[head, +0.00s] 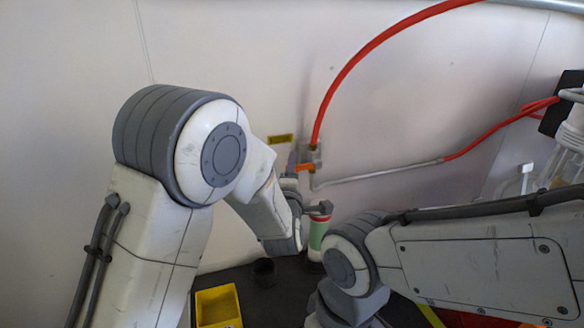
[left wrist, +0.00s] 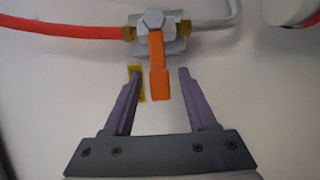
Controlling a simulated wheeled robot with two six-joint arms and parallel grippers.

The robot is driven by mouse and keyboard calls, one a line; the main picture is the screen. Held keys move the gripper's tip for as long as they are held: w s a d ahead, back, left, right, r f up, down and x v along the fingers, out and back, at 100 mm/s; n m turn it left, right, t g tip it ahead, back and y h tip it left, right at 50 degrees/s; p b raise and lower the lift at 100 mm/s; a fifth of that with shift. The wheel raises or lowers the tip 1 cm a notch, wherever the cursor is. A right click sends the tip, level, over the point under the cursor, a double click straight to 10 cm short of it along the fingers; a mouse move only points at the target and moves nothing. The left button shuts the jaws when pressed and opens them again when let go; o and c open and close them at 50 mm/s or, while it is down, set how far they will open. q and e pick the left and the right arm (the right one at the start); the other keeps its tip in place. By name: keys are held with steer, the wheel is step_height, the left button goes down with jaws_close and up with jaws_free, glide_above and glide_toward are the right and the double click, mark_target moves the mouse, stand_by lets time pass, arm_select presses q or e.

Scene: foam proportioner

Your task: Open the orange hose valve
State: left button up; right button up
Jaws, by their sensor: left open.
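The orange valve handle (head: 304,167) sits on a metal valve on the wall. In the left wrist view the orange handle (left wrist: 159,72) points from the valve body (left wrist: 153,42) toward my gripper, crosswise to the hose and pipe line. My left gripper (left wrist: 159,74) is open, with one finger on each side of the handle's free end and visible gaps on both sides. In the head view my left arm hides most of this gripper. My right arm shows at the lower right of the head view, but its gripper is out of view.
A red hose (head: 368,52) rises from the valve, and a grey pipe (head: 375,174) runs right from below it. A yellow label (head: 281,139) is on the wall. A green-and-white bottle (head: 318,232) and a yellow bin (head: 218,306) stand below.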

arm_select(q)
steer(key=shift+c, duration=0.3)
jaws_close()
stand_by(1.2)
